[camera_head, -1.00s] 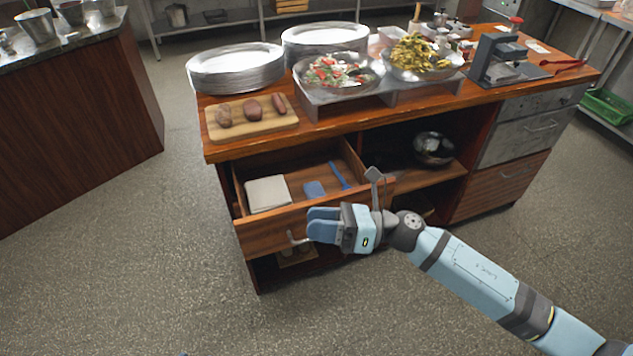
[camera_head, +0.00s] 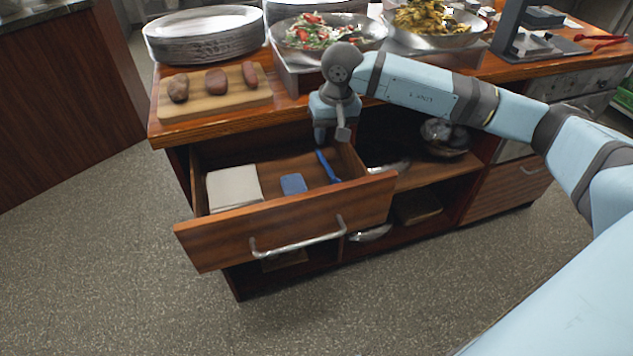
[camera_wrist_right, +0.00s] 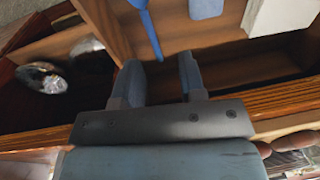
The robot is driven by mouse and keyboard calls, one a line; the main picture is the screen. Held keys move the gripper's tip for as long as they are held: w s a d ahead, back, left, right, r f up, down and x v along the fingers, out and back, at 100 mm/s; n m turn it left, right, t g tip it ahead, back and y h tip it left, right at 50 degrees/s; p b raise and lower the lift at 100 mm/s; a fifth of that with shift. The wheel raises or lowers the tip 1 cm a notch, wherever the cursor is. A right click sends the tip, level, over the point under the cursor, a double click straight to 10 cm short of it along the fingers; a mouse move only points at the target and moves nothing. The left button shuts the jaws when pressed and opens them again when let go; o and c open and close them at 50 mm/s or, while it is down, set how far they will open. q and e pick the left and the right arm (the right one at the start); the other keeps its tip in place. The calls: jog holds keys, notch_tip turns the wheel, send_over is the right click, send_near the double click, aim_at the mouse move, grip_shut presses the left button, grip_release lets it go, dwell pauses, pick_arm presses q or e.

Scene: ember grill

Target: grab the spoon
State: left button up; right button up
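A long thin blue utensil (camera_head: 327,167) lies in the open drawer (camera_head: 280,232), toward its right side. I take it as the spoon, though its bowl is not clear. Its blue handle (camera_wrist_right: 150,28) shows just beyond the fingertips in the right wrist view. My right gripper (camera_head: 322,136) points down above the back right part of the drawer, by the counter edge. In the right wrist view its two fingers (camera_wrist_right: 160,60) are apart with nothing between them. The utensil is close to the fingers but not between them. My left gripper is not in view.
A folded white cloth (camera_head: 234,187) and a small blue item (camera_head: 293,184) lie left of the utensil. The counter edge overhangs the drawer's back. A board (camera_head: 215,97) with several brown pieces, stacked plates (camera_head: 205,38) and food pans stand above. Metal ware sits on the shelf at right.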

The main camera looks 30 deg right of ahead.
aim_at(329, 169)
jog(key=shift+h, duration=0.5)
jog(key=w+f+b, duration=0.1)
jog(key=f, duration=0.3)
jog(key=d+f+b, duration=0.1)
jog(key=f, duration=0.4)
jog(key=w+d+f, duration=0.1)
jog(key=f, duration=0.3)
jog(key=shift+w+f+b, duration=0.25)
jog(key=shift+w+b, duration=0.1)
jog(key=shift+b, duration=0.05)
jog(key=shift+r, duration=0.1)
grip_shut()
